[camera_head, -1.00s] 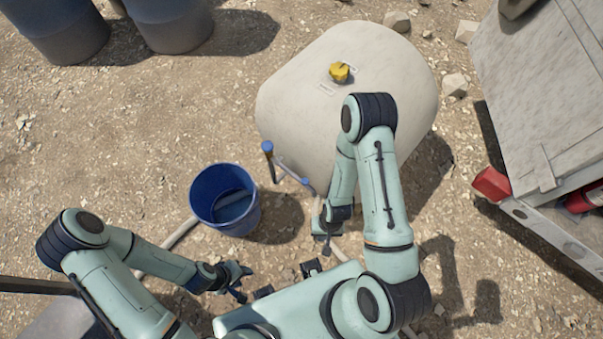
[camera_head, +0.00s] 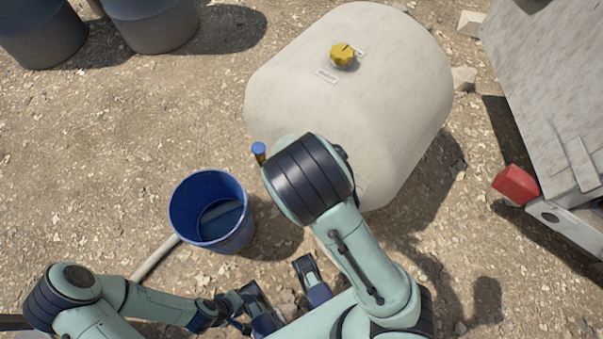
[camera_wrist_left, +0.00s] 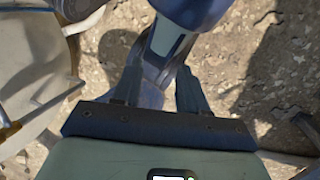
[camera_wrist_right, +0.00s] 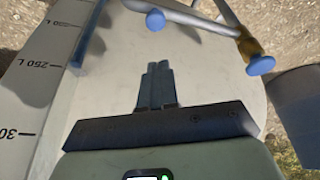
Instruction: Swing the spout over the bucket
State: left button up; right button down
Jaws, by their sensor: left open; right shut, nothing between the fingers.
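The blue bucket (camera_head: 215,235) stands upright on the ground left of the tank in the head view. The cream tank (camera_head: 400,110) has a yellow cap on top. The spout's blue-topped end (camera_head: 259,150) shows at the tank's near left side; my right arm hides the rest. In the right wrist view a pale pipe (camera_wrist_right: 195,22) has a blue knob at each end and a brass joint. My right gripper (camera_wrist_right: 157,68) is shut and empty, near the tank wall, below the pipe and apart from it. My left gripper (camera_wrist_left: 158,88) is open and empty, low by my base.
A pale pipe (camera_head: 155,258) lies on the ground by the bucket. Dark barrels (camera_head: 150,25) stand at the back left. A pale slab-like structure (camera_head: 550,90) with a red part (camera_head: 516,185) is at the right. Gravel between barrels and bucket is clear.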

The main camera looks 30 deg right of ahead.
pick_arm(q)
jog(key=w+a+f+t+y+b, duration=0.1)
jog(key=w+a+f+t+b, duration=0.1)
jog(key=w+a+f+b, duration=0.1)
jog(key=w+f+b, duration=0.1)
jog(key=w+f, duration=0.1)
jog(key=w, duration=0.1)
pick_arm(e)
jog(key=x, duration=0.9)
jog(key=shift+f, duration=0.35)
pick_arm(q)
jog(key=shift+r, duration=0.1)
pick_arm(e)
jog(key=shift+s, duration=0.15)
